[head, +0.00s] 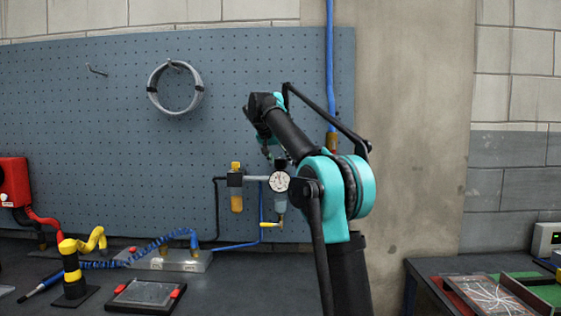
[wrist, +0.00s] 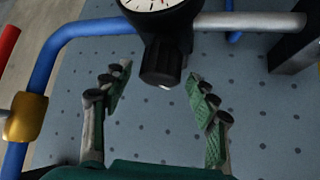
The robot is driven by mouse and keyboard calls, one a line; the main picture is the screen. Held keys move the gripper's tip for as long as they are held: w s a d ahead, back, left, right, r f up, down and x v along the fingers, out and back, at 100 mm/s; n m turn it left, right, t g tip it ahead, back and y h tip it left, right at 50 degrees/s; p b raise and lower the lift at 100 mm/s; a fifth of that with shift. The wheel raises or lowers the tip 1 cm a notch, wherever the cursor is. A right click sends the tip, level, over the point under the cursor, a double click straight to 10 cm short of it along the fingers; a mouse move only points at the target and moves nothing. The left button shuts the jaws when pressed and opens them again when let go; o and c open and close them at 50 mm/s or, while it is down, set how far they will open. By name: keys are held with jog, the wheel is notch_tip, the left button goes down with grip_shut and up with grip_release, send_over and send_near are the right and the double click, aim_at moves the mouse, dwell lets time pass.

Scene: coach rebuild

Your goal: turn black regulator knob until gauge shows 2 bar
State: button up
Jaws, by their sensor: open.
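The black regulator knob (wrist: 162,62) hangs in the upper middle of the wrist view, beside the white-faced pressure gauge (wrist: 153,4). In the head view the gauge (head: 279,181) sits on the regulator, with the dark knob (head: 281,163) just above it. The gauge face is cut off in the wrist view and too small in the head view to read. My gripper (wrist: 157,77) is open, with one green-padded finger on each side of the knob's end. Gaps show between both fingers and the knob. In the head view my gripper is small, dark and partly hidden by my arm.
A metal pipe (wrist: 250,21) runs right from the regulator, and a blue hose (wrist: 75,30) with a brass fitting (wrist: 24,117) lies left. The perforated panel (head: 120,90) stands behind. A yellow lever (head: 270,225) is below.

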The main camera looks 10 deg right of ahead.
jog(key=shift+w+d+f, duration=0.25)
jog(key=shift+w+f, duration=0.1)
jog(key=shift+f, duration=0.05)
jog(key=c, duration=1.2)
jog(key=shift+o, duration=0.2)
